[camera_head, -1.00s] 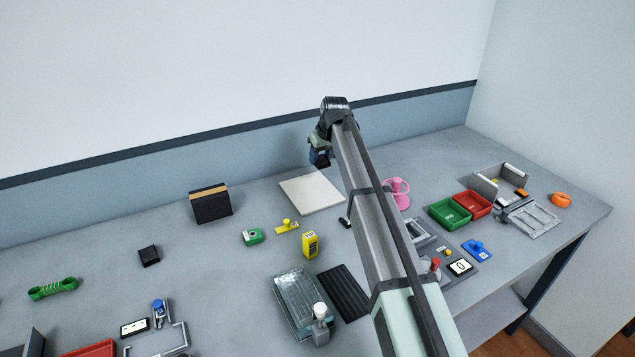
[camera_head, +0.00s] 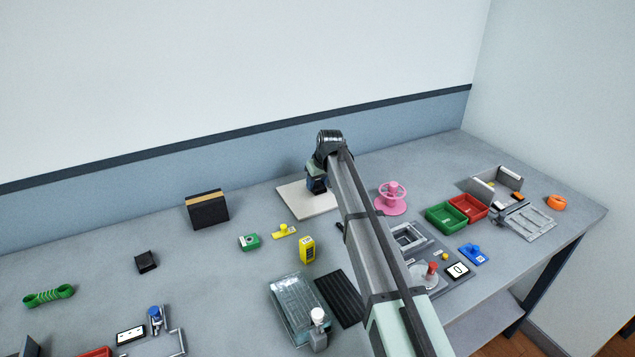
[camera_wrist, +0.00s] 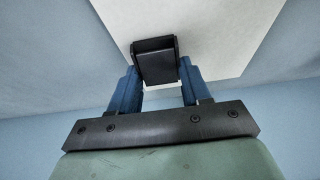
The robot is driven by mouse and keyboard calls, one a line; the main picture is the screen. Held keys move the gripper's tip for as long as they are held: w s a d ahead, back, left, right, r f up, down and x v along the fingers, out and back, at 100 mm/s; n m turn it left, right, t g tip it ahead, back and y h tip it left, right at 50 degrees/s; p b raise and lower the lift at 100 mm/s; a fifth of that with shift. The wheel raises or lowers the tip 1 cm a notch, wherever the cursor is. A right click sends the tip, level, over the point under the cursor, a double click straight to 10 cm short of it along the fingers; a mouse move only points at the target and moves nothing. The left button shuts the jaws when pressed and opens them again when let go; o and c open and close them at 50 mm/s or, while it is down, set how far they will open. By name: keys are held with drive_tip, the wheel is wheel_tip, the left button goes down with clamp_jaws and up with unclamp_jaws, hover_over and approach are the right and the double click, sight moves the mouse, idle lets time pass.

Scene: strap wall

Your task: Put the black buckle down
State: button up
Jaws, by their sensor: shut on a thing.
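My gripper (camera_head: 317,188) is low over the white square board (camera_head: 294,206) near the back wall in the head view. In the wrist view its two blue fingers (camera_wrist: 158,83) are shut on the black buckle (camera_wrist: 156,62), which sits between the fingertips. The white board (camera_wrist: 222,35) fills the area behind the buckle there. In the head view the buckle is hidden by the gripper and arm. I cannot tell whether the buckle touches the board.
A black block with a tan top (camera_head: 207,209) stands left of the board. A pink spool-like thing (camera_head: 391,197) is to its right, beyond my arm. A yellow tagged piece (camera_head: 285,231), green piece (camera_head: 249,241) and yellow box (camera_head: 308,250) lie in front. Bare table lies left of the board.

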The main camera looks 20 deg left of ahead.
drive_tip(key=shift+f, duration=0.15)
drive_tip(key=o, duration=1.1)
drive_tip(key=v, duration=1.2)
